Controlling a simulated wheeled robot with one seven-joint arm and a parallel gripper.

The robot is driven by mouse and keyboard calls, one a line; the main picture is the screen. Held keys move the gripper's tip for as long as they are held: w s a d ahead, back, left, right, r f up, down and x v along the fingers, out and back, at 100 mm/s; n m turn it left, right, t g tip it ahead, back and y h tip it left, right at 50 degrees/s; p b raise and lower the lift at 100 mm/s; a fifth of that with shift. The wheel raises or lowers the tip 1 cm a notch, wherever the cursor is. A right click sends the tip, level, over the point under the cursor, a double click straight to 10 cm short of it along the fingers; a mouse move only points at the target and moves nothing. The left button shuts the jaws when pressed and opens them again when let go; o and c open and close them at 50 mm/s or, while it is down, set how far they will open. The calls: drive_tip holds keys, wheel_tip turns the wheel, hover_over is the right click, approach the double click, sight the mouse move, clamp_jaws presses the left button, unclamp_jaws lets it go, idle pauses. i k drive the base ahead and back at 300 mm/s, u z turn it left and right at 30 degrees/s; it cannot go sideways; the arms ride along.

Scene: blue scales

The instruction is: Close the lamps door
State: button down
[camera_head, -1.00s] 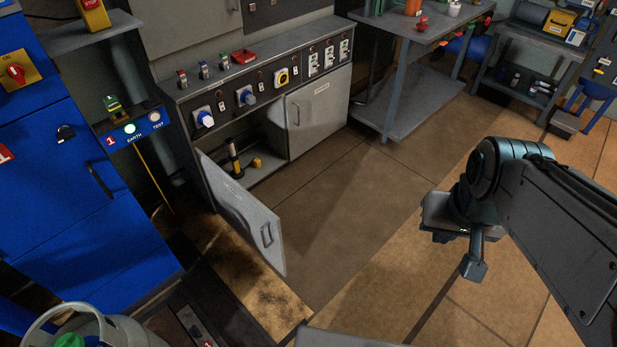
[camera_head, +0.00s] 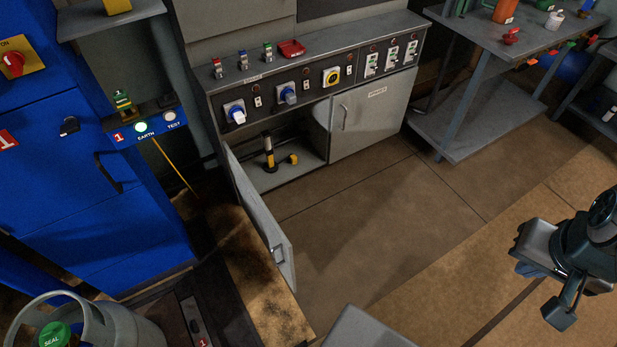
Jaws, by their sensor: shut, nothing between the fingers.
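The grey cabinet (camera_head: 305,92) stands against the back wall with switches and coloured lamps on its sloped front. Its left door (camera_head: 258,218) is swung wide open toward me, with a handle near its free edge. The open compartment holds a black and yellow lamp (camera_head: 269,152) and a small yellow item (camera_head: 291,158). The right door (camera_head: 370,118) is closed. My gripper (camera_head: 545,292) is at the lower right, well apart from the open door, shut and empty. Its fingertips are small and partly hidden.
A blue cabinet (camera_head: 60,190) stands at the left, with a grey gas cylinder (camera_head: 110,325) at the lower left. A grey workbench (camera_head: 470,140) stands at the upper right.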

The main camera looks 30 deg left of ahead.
sight(279, 246)
drive_tip(key=i, duration=0.5)
drive_tip(key=u, duration=2.2)
drive_tip(key=i, duration=0.5)
